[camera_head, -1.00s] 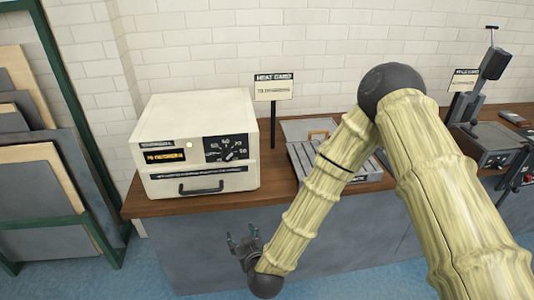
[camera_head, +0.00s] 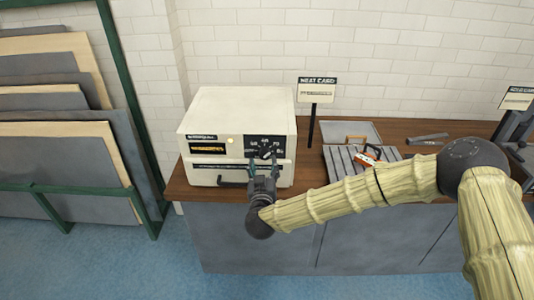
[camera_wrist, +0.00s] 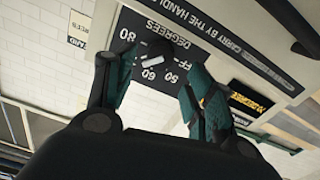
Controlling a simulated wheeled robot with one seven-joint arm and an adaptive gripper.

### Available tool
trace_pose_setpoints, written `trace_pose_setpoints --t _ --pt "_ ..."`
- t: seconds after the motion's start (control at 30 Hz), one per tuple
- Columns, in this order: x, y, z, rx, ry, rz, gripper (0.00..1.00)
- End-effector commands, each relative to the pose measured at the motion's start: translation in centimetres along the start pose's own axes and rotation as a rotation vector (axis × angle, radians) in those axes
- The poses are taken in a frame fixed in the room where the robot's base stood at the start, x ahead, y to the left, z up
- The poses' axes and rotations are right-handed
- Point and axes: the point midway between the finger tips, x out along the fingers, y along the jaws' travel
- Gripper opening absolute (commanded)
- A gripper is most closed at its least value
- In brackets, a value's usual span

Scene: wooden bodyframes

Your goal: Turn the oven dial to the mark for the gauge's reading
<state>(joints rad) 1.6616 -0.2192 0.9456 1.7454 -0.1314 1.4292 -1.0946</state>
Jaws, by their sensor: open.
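The white oven (camera_head: 235,108) stands on the wooden counter, its black dial panel (camera_head: 266,146) at the front right. The dial (camera_wrist: 155,48) is a dark knob with a pale bar; marks including 80, 60, 50 and OFF surround it in the wrist view. The bar lies near the 60 side, but its exact pointing is unclear. The lit orange display (camera_wrist: 250,103) seems to read 70 degrees; it also shows in the head view (camera_head: 207,149). My gripper (camera_head: 263,161) is open before the panel, with its two teal fingers (camera_wrist: 152,72) on either side of the dial. Contact is unclear.
The oven's handle (camera_head: 232,183) lies just left of my gripper. A heat card sign (camera_head: 317,90) stands behind, right of the oven. Sheet racks stand at left.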

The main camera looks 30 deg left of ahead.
Motion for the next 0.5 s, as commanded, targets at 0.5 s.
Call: trace_pose_setpoints --t 0.5 --pt "5.8 0.1 0.0 0.001 -0.002 0.001 0.54"
